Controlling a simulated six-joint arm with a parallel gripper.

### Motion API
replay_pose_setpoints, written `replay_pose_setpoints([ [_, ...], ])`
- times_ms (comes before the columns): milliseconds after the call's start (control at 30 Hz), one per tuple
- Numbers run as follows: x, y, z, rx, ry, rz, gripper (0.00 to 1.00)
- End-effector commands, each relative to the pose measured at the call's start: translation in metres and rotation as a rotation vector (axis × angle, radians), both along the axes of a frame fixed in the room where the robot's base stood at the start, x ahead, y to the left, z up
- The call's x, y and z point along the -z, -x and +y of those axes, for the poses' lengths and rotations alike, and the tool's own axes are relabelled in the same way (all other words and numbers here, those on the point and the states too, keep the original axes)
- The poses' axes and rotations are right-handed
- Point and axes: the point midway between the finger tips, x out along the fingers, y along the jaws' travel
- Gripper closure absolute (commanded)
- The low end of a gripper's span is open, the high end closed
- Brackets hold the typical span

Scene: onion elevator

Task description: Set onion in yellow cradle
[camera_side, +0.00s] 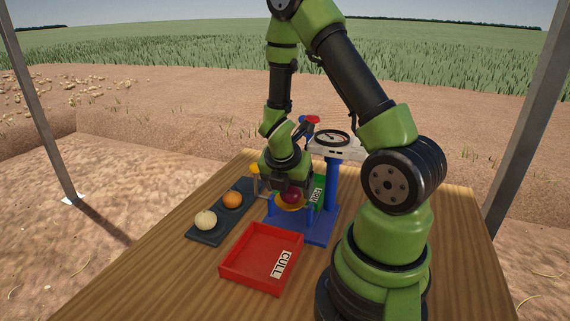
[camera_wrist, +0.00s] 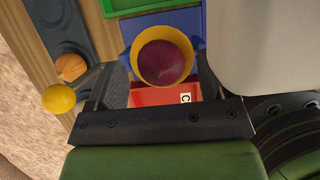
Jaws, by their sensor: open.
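A dark red-purple onion (camera_side: 292,195) sits in the yellow cradle (camera_side: 289,207) on the blue stand. In the wrist view the onion (camera_wrist: 165,62) lies inside the round yellow rim (camera_wrist: 163,85). My gripper (camera_side: 288,190) is at the cradle, and the wrist view shows its fingers (camera_wrist: 163,84) spread on either side of the cradle and onion. It is open. In the side view the wrist hides part of the fingers and the back of the cradle.
A dark tray (camera_side: 218,218) at left holds a pale onion (camera_side: 205,220) and an orange-brown onion (camera_side: 232,200). A red CULL bin (camera_side: 262,258) stands in front, and a green bin (camera_side: 318,190) behind. A blue post (camera_side: 331,185) with a dial (camera_side: 332,137) stands close right.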

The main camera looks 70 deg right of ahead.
Motion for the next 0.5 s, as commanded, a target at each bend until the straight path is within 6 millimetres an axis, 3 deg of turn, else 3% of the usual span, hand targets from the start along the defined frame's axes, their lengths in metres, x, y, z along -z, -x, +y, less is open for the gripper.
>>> replay_pose_setpoints([
  [500, -0.060, -0.002, 0.024, 0.000, 0.006, -0.011, 0.23],
])
